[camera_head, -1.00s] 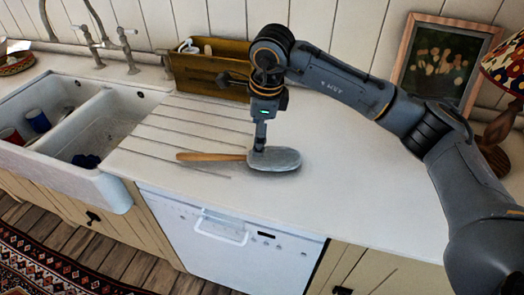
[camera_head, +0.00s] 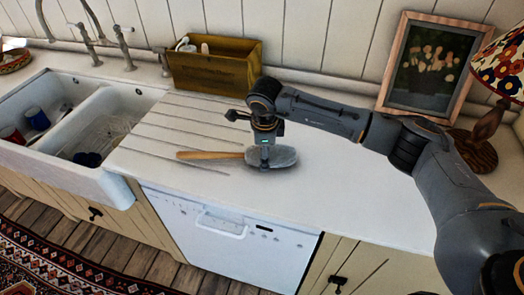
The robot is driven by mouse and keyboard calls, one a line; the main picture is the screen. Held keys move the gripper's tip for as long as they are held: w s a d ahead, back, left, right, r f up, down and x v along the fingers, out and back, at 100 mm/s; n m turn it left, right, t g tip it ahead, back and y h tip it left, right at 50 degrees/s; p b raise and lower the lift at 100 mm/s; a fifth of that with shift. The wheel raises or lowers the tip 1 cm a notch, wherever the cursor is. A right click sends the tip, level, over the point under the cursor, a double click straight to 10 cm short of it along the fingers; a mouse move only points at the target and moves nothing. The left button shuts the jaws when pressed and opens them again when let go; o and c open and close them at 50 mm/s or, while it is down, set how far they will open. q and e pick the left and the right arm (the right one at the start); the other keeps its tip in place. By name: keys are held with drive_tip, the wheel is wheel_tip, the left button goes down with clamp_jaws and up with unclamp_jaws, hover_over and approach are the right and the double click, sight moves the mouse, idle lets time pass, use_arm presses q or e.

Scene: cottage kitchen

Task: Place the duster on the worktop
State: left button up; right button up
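The duster has a wooden handle (camera_head: 208,155) and a grey head (camera_head: 284,156). It lies flat on the pale worktop (camera_head: 345,190), its handle pointing left over the edge of the drainer grooves. My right gripper (camera_head: 264,166) points down at the duster's head, with its fingers overlapping the head in the picture. The fingers look narrow and close together, but I cannot tell whether they grip the head. My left gripper is not in view.
A wooden caddy (camera_head: 213,68) stands against the back wall. A framed picture (camera_head: 433,65) and a lamp (camera_head: 482,145) stand at the right rear. The double sink (camera_head: 118,180) holds cups and a dark item. The worktop right of the duster is clear.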

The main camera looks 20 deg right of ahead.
drive_tip(key=shift+x, duration=0.95)
drive_tip(key=shift+c, duration=0.4)
drive_tip(key=shift+r, duration=0.1)
drive_tip(key=c, duration=1.3)
drive_tip(key=shift+r, duration=0.1)
